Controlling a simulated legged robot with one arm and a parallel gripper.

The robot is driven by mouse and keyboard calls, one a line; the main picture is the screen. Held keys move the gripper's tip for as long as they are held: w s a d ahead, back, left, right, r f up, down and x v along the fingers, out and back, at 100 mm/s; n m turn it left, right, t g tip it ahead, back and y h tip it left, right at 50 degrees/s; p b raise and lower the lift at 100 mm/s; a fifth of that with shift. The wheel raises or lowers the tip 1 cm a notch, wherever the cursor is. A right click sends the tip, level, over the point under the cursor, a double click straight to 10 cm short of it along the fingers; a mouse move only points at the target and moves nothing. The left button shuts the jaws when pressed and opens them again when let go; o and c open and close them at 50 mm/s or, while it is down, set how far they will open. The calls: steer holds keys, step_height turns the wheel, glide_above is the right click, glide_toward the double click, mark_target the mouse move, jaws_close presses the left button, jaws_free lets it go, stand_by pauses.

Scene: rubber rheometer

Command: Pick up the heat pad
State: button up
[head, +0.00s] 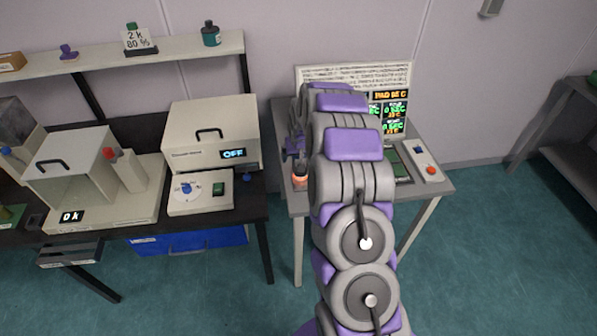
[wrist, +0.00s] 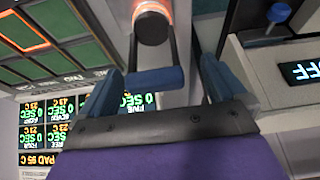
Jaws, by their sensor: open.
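The likely heat pad is a dark round piece with a glowing orange rim (head: 299,181), at the left front of the right-hand table. It shows large at the top of the wrist view (wrist: 152,24). Thin dark rods and a blue bar (wrist: 155,79) lie between it and my gripper; whether they belong to it I cannot tell. My gripper (wrist: 163,75) has its blue fingers apart, with the bar near the left one. In the head view my gripper (head: 292,150) is just behind the glowing piece, partly hidden by my arm.
A display board (head: 394,112) stands at the back of the table; it reads PAD 95 C in the wrist view (wrist: 45,158). A button box (head: 431,173) is at the right. A white oven (head: 211,135) showing OFF stands on the left bench.

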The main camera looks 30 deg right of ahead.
steer(key=d+f, duration=0.1)
steer(key=w+d+f, duration=0.1)
steer(key=f, duration=0.1)
steer(key=shift+w+f+b, duration=0.2)
steer(key=shift+b, duration=0.15)
steer(key=shift+a+r, duration=0.2)
steer(key=shift+a, duration=0.35)
steer(key=shift+c, duration=0.4)
steer(key=shift+a, duration=0.25)
steer(key=shift+c, duration=1.4)
steer(key=shift+s+d, duration=0.1)
steer(key=shift+d, duration=0.4)
steer(key=c, duration=0.6)
steer(key=shift+a+f, duration=0.15)
jaws_close()
